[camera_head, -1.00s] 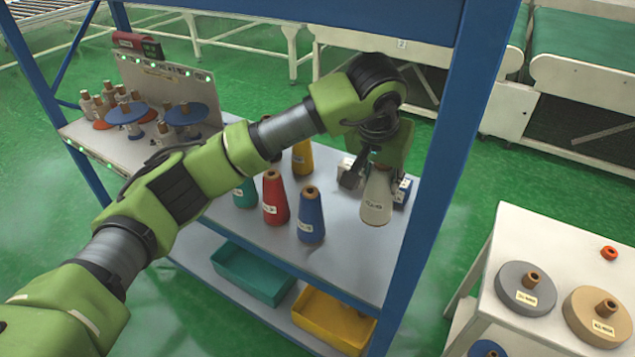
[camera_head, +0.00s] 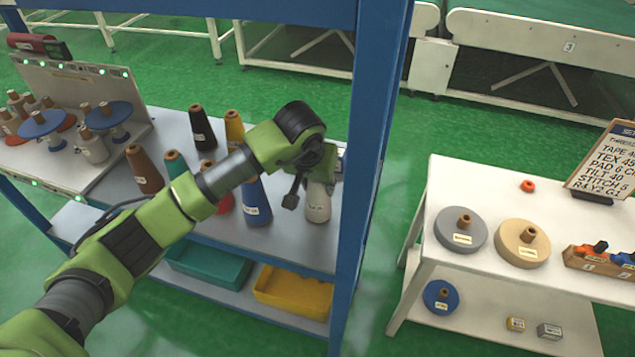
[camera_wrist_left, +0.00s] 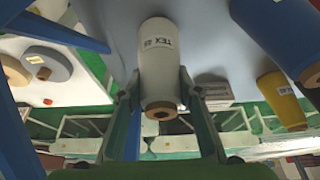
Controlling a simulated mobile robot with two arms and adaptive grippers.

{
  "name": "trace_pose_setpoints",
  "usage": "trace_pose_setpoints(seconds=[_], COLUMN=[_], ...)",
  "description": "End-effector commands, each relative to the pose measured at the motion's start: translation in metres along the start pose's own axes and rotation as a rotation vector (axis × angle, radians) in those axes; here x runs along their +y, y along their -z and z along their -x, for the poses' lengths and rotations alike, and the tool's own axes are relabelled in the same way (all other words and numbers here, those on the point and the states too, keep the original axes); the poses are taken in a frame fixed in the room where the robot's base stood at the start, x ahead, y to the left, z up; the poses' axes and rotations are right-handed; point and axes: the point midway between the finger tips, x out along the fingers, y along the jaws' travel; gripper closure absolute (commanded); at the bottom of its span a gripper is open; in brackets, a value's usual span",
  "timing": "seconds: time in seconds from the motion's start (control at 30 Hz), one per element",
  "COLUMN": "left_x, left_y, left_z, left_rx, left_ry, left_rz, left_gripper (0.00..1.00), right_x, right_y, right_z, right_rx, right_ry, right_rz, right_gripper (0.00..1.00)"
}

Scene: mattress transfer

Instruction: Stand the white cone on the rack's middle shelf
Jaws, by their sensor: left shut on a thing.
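The white cone (camera_head: 317,203) is upright at the right end of the rack's middle shelf (camera_head: 290,245), near the blue post. My left gripper (camera_head: 308,185) is shut on its upper part. In the left wrist view, the white cone (camera_wrist_left: 160,60) sits between the two fingers (camera_wrist_left: 160,112), its label and brown tip showing. Its base is at the grey shelf surface, but I cannot tell whether it touches. My right gripper is not in view.
A blue cone (camera_head: 257,205) stands just left of the white cone, with several other coloured cones further left. The blue rack post (camera_head: 370,150) is close on the right. Teal (camera_head: 210,265) and yellow (camera_head: 293,292) bins are below. A white table (camera_head: 450,185) stands right.

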Motion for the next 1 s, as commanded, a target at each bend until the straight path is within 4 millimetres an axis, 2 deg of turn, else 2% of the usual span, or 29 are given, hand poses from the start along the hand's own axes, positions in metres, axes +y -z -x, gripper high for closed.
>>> trace_pose_setpoints(seconds=[0.17,0.2,0.23,0.7,0.87,1.0], left_x=[0.000,0.000,0.000,0.000,-0.001,-0.001], left_y=[-0.001,-0.001,-0.001,0.001,0.001,0.001], left_z=[-0.003,-0.002,-0.002,0.004,0.031,0.063], left_rx=[0.002,0.001,0.000,0.002,0.007,0.007], left_ry=[0.000,0.000,0.000,-0.001,0.002,0.002], left_rz=[-0.001,-0.001,-0.001,0.000,-0.004,-0.004], left_gripper=[1.00,0.60,0.53,0.51,0.51,0.51], right_x=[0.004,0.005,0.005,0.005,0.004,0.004], right_y=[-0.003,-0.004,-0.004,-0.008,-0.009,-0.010], right_z=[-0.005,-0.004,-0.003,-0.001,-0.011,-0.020], right_rx=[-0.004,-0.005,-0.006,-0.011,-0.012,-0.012], right_ry=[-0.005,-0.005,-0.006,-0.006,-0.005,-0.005], right_rz=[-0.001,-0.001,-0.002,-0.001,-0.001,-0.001], right_gripper=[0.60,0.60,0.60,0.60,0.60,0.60])
